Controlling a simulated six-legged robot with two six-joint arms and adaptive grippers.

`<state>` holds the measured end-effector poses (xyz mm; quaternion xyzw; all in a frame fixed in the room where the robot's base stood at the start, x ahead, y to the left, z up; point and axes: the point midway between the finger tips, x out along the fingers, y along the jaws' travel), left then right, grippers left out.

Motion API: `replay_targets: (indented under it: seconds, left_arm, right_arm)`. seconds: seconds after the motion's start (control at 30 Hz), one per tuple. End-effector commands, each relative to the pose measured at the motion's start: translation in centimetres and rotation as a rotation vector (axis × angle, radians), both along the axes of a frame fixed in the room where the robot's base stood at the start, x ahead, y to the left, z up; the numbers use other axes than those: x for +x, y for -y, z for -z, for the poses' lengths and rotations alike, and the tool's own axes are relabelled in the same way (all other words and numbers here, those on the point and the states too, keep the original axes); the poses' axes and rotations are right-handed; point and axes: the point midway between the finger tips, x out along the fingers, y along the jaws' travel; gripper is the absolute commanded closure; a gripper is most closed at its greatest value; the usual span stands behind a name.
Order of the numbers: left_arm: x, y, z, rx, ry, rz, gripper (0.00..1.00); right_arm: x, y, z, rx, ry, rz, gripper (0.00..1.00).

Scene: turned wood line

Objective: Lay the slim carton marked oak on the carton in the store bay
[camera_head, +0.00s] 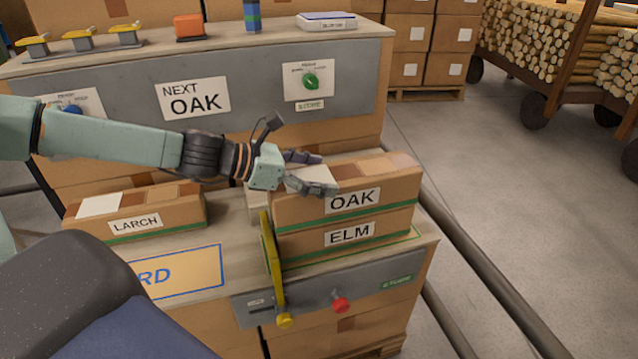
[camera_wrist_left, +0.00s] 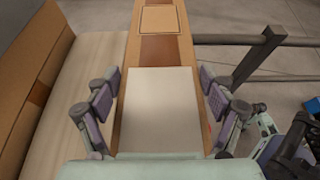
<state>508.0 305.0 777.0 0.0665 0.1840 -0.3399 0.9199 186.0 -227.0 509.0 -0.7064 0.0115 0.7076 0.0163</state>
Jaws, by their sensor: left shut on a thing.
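The slim carton marked OAK (camera_head: 375,194) lies flat on the carton marked ELM (camera_head: 350,236) in the store bay at the right of the bench. Their front faces look nearly in line. My left gripper (camera_head: 312,172) is shut on the OAK carton near its left end, one finger on each long side. In the left wrist view the gripper (camera_wrist_left: 160,105) has its finger pads against both sides of the OAK carton (camera_wrist_left: 160,48), around its white label.
A yellow upright plate (camera_head: 271,262) stands at the left of the store bay. A LARCH carton (camera_head: 135,217) lies further left on the bench. A grey panel with a NEXT OAK sign (camera_head: 193,99) is behind. Rails run along the floor at the right.

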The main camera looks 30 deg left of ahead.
Motion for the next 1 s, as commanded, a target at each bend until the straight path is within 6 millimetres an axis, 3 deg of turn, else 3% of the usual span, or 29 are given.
replay_targets:
  seconds: [0.4, 0.43, 0.6, 1.0]
  left_arm:
    - [0.03, 0.01, 0.35, 0.000, 0.003, 0.001, 0.81]
    - [0.02, -0.01, 0.32, 0.001, 0.001, 0.000, 0.15]
    - [0.02, -0.01, 0.26, 0.001, 0.001, 0.000, 0.01]
    - [0.02, 0.00, 0.10, 0.001, 0.001, 0.000, 0.00]
  right_arm:
    - [0.01, 0.00, 0.42, 0.000, 0.000, 0.000, 1.00]
    - [0.01, 0.00, 0.32, 0.000, 0.000, 0.000, 1.00]
    - [0.02, 0.00, 0.27, 0.000, 0.000, 0.000, 1.00]
    - [0.01, 0.00, 0.12, 0.000, 0.000, 0.000, 1.00]
